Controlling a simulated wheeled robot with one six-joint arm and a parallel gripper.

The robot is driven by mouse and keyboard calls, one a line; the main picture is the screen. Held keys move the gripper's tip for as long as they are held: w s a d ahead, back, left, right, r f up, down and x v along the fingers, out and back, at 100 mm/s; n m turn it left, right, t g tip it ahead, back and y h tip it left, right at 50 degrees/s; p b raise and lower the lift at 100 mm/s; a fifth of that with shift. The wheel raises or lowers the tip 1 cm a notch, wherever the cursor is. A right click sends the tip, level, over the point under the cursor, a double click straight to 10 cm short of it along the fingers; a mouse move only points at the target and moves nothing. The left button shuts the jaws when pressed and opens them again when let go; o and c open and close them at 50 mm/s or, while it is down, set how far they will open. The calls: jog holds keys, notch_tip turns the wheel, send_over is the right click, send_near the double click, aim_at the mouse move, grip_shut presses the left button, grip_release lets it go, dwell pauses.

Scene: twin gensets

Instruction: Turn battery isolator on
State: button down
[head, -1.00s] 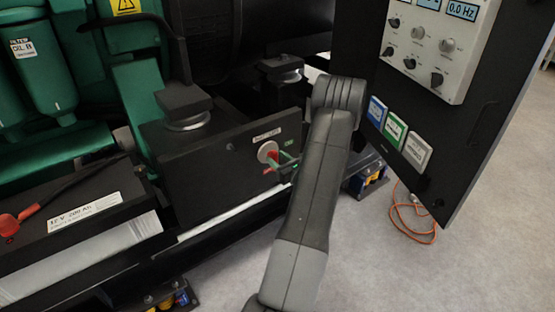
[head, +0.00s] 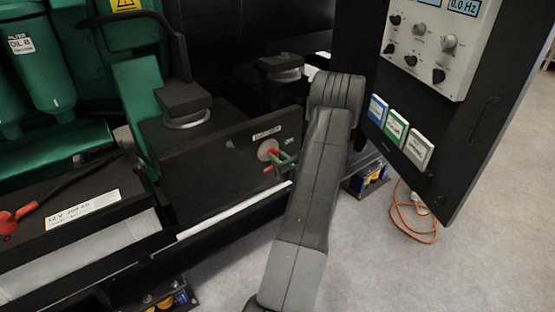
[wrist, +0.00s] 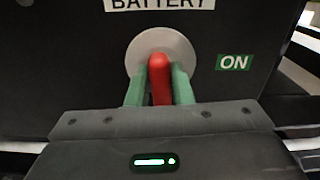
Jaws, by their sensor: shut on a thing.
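The battery isolator has a red handle (wrist: 160,80) on a round grey disc (wrist: 133,50), under a label reading BATTERY (wrist: 160,4). A green ON label (wrist: 235,62) is to the right of the disc. In the wrist view the handle stands upright in the picture, with its lower end toward my gripper. My gripper (wrist: 160,88) has a green finger on each side of the handle and is shut on it. In the head view the isolator disc (head: 267,149) sits on the front of a black panel (head: 215,165); my gripper (head: 284,161) reaches it from the right, partly hiding the handle.
A grey control box (head: 437,45) on a black door panel (head: 490,110) stands at the right, close to my arm. A battery (head: 60,225) with a red terminal lies at the lower left. An orange cable (head: 415,237) lies on the clear grey floor at right.

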jog(key=shift+s+a+f+n+b, duration=0.1)
jog(key=shift+f+n+b, duration=0.05)
jog(key=shift+n+b, duration=3)
jog(key=shift+s+a+f+n+b, duration=0.1)
jog(key=shift+f+n+b, duration=0.05)
jog(key=shift+n+b, duration=3.05)
jog(key=shift+s+a+f+n+b, duration=0.15)
jog(key=shift+n+b, duration=2.1)
jog(key=shift+b, duration=1.8)
jog(key=shift+w, duration=0.1)
jog(key=c, duration=1.3)
grip_release()
jog(key=shift+d, duration=0.1)
